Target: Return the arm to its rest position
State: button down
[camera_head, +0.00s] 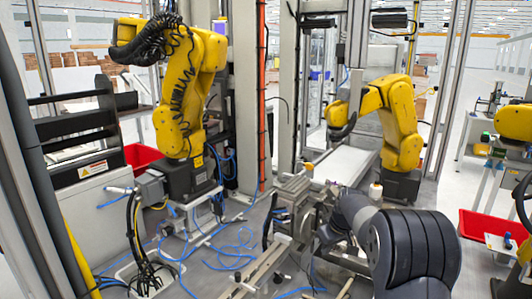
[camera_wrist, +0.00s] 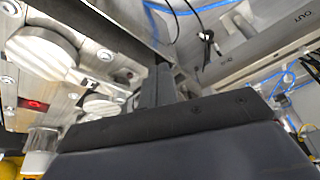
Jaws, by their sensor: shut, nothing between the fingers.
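My gripper (camera_wrist: 166,84) shows in the wrist view as a dark body across the bottom with narrow dark fingers rising from its middle. The fingers are together and nothing is held between them. In the head view my dark grey arm (camera_head: 415,250) is bent at the lower right, reaching left over the metal fixture (camera_head: 297,205). The fingertips cannot be made out there. In the wrist view a metal plate with round discs (camera_wrist: 45,50) lies to the left of the fingers.
A yellow robot arm (camera_head: 187,80) stands at the left and another (camera_head: 395,110) behind my arm. A white conveyor (camera_head: 343,165) lies between them. Blue cables (camera_head: 235,245) cover the lower middle. A red bin (camera_head: 490,228) is at the right.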

jog(key=shift+w+a+m+h+p, duration=0.3)
jog(key=shift+w+a+m+p, duration=0.1)
jog(key=shift+m, duration=0.5)
jog(key=shift+w+a+m+h+p, duration=0.3)
jog(key=shift+w+a+m, duration=0.1)
jog(key=shift+m, duration=0.5)
jog(key=shift+d, duration=0.1)
